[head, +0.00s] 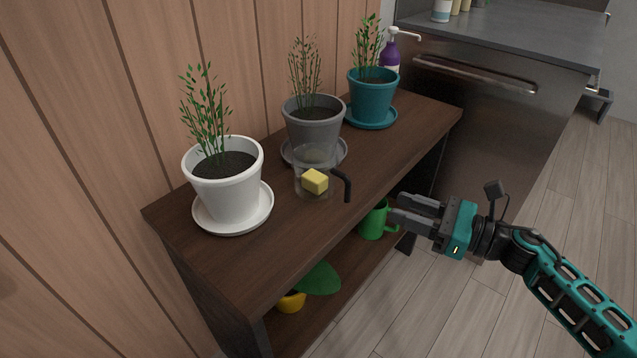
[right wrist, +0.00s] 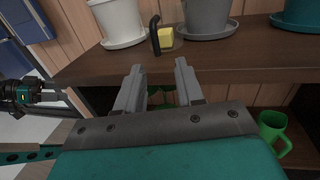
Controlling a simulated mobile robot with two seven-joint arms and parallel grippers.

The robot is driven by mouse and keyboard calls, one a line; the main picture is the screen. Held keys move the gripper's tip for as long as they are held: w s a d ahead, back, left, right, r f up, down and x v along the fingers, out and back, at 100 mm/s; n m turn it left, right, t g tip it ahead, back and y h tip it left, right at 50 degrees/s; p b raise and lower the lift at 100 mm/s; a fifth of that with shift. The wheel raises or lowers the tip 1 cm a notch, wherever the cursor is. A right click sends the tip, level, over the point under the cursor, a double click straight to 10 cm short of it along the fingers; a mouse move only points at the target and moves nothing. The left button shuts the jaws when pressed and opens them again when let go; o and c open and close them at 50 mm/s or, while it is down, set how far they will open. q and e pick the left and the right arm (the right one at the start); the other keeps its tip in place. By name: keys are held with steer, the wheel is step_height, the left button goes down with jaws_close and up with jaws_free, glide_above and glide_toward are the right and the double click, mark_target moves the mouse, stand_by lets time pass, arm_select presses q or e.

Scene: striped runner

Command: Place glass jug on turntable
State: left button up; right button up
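The clear glass jug (head: 299,188) with a black handle stands on the top of the dark wooden shelf (head: 236,262), in front of the grey plant pot. A yellow block (head: 315,181) shows through its glass. The jug's black handle (right wrist: 155,36) also shows in the right wrist view. My right gripper (head: 394,209) is open and empty, in front of the shelf and right of the jug, apart from it. Its two spread fingers show in the right wrist view (right wrist: 157,80). My left gripper (right wrist: 52,94) shows small at that view's left edge. I see no turntable.
White (head: 226,186), grey (head: 313,133) and teal (head: 372,100) plant pots on saucers line the shelf's back. A purple pump bottle (head: 389,57) stands behind. A green mug (head: 372,222) and a yellow pot (head: 290,303) are on the lower shelf. Open floor lies right.

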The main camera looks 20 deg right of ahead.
mark_target(347, 203)
steer(key=x, duration=1)
steer(key=shift+s+a+r, duration=0.15)
steer(key=shift+a, duration=0.2)
steer(key=shift+w+a, duration=0.4)
steer(key=shift+w, duration=0.1)
jaws_close()
